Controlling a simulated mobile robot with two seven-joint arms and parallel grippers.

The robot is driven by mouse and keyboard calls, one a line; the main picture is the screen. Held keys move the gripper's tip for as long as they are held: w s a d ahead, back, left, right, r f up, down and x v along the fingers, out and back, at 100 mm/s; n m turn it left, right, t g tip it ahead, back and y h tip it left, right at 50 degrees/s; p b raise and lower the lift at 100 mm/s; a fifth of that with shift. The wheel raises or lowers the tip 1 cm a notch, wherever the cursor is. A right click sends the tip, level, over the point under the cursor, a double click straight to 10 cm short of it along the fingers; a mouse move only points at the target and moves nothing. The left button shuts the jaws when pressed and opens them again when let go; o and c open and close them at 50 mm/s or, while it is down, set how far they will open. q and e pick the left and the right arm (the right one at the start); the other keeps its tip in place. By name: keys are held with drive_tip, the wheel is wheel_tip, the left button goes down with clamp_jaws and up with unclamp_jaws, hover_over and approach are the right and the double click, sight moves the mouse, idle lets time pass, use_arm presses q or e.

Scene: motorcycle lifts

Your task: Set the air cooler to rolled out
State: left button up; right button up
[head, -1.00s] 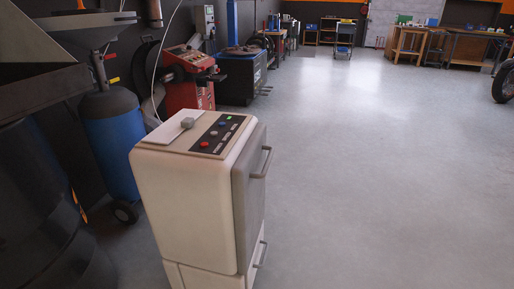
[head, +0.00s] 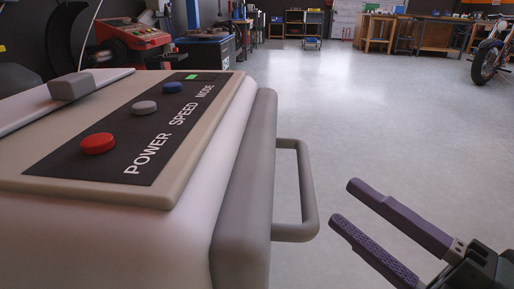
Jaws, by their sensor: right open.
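The air cooler (head: 170,225) is a cream cabinet filling the left and lower left of the head view. Its top has a dark panel with a red button (head: 98,143) by POWER, a grey one by SPEED, a blue one by MODE, and a green light. A grey front panel (head: 243,200) faces right and carries a grey bar handle (head: 308,190). My right gripper (head: 341,203) has two purple fingers, apart and empty. Its fingertips are just right of the handle in the picture; I see no contact. My left gripper is not in view. The cooler's lower part is out of frame.
Open grey floor (head: 400,130) lies to the right and beyond. A red machine (head: 130,40) and a blue-sided unit (head: 205,48) stand behind the cooler. Workbenches (head: 420,32) line the far wall. A motorcycle wheel (head: 486,62) is at the far right.

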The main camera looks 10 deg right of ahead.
sight(306, 168)
drive_tip(key=b+x, duration=0.1)
drive_tip(key=x, duration=0.7)
drive_tip(key=shift+c, duration=0.4)
clamp_jaws()
idle(0.8)
